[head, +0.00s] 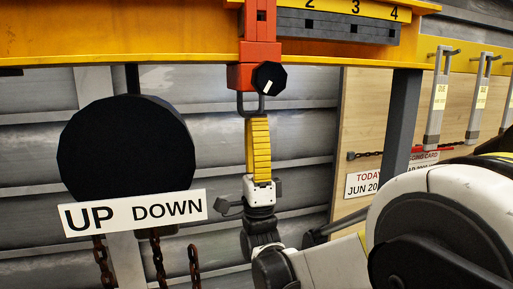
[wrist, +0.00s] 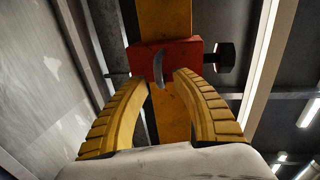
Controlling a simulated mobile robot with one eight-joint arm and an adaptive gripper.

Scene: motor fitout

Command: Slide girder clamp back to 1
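The red girder clamp (head: 260,52) hangs on the yellow girder (head: 130,40), just left of the "2" on the number scale (head: 350,12). A black knob (head: 269,78) is on its lower block, and a dark shackle (head: 241,104) hangs below. My gripper (head: 258,118) points upward from below, its yellow fingers near the shackle's bottom. In the wrist view, the clamp's red underside (wrist: 185,60) is ahead. The shackle (wrist: 158,68) shows edge-on between my two separated fingertips (wrist: 160,78), with small gaps visible either side. The "1" mark is not in view.
A black round hoist body (head: 125,150) with an "UP DOWN" sign (head: 135,213) and chains hangs at left. A grey post (head: 402,120) stands right of the clamp. A wooden board (head: 360,110) with tags and grey hangers (head: 437,100) is behind at right.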

